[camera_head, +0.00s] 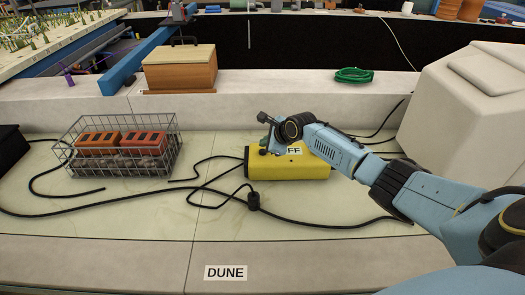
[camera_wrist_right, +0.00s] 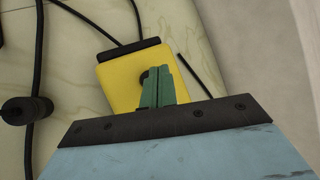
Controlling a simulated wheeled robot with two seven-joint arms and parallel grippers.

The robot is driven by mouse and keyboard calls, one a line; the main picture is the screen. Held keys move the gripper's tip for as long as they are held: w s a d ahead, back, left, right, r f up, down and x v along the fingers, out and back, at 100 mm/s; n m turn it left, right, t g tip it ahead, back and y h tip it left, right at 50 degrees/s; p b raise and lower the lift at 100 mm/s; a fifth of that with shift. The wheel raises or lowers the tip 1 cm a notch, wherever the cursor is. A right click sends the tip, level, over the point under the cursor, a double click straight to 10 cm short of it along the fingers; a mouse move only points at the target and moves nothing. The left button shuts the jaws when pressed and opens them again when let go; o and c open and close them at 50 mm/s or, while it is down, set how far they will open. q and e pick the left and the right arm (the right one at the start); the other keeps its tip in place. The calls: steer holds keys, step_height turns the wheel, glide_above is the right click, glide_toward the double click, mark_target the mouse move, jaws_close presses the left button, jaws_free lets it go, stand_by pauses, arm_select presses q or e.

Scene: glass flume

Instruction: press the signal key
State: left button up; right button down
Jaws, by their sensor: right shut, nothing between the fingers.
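A yellow box (camera_head: 290,170) lies on the pale bench top, with a white label reading "FF" (camera_head: 295,151) whose left part is hidden by my arm. In the right wrist view the yellow box (camera_wrist_right: 120,85) has a dark strip along its far edge and a dark round part (camera_wrist_right: 148,76) on its face. My right gripper (camera_head: 268,146) is over the left part of the box. Its green fingers (camera_wrist_right: 160,72) are shut and empty, overlapping the dark round part; I cannot tell whether they touch it. My left gripper is not in view.
Black cables (camera_head: 150,212) run across the bench, one with a dark lump (camera_head: 253,201). A wire basket (camera_head: 70,162) holds orange bricks at the left. A wooden box (camera_head: 180,72) and a green coil (camera_head: 355,75) rest on the ledge behind. A large white block (camera_head: 465,110) stands right.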

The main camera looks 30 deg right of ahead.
steer(key=shift+f, duration=0.1)
stand_by(0.5)
steer(key=shift+f, duration=0.4)
steer(key=shift+f, duration=0.5)
stand_by(0.6)
steer(key=shift+r, duration=0.1)
steer(key=shift+r+p, duration=0.85)
steer(key=shift+p, duration=0.4)
step_height(320, 180, up, 6)
steer(key=p, duration=0.7)
